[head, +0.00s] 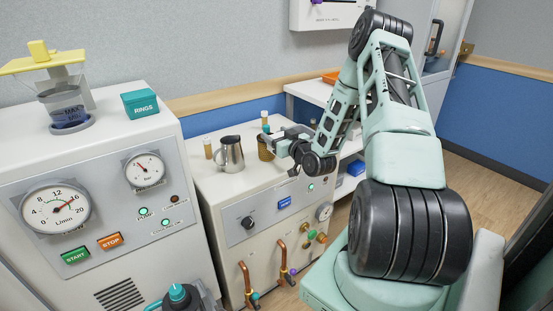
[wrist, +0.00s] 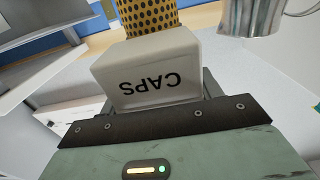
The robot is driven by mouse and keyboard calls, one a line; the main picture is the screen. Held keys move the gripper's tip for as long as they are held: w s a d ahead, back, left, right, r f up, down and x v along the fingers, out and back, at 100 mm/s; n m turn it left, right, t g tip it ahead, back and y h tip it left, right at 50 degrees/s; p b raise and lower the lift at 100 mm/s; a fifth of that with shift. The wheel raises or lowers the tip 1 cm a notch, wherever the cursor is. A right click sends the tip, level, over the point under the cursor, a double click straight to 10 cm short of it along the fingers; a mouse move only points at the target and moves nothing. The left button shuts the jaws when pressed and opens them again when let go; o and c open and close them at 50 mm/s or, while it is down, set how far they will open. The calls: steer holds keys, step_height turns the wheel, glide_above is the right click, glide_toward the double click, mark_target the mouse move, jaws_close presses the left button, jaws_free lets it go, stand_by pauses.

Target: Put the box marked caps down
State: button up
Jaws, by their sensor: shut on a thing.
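The white box marked CAPS (wrist: 150,78) fills the middle of the wrist view, with its lettering upside down. My gripper (wrist: 160,92) is shut on it, with a finger along each side. In the head view my gripper (head: 284,138) is over the right part of the white cabinet top (head: 204,184), close to a patterned cup. I cannot make out the box clearly there, nor tell whether it touches the surface.
The yellow patterned cup (wrist: 152,20) stands just beyond the box. A metal pitcher (head: 231,154) and a small bottle (head: 208,147) stand further left. A teal RINGS box (head: 139,104) sits on the left machine. The cabinet's front left top is clear.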

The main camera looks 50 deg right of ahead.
steer(key=shift+f, duration=3.45)
steer(key=shift+f, duration=0.15)
steer(key=o, duration=1)
steer(key=shift+o, duration=0.4)
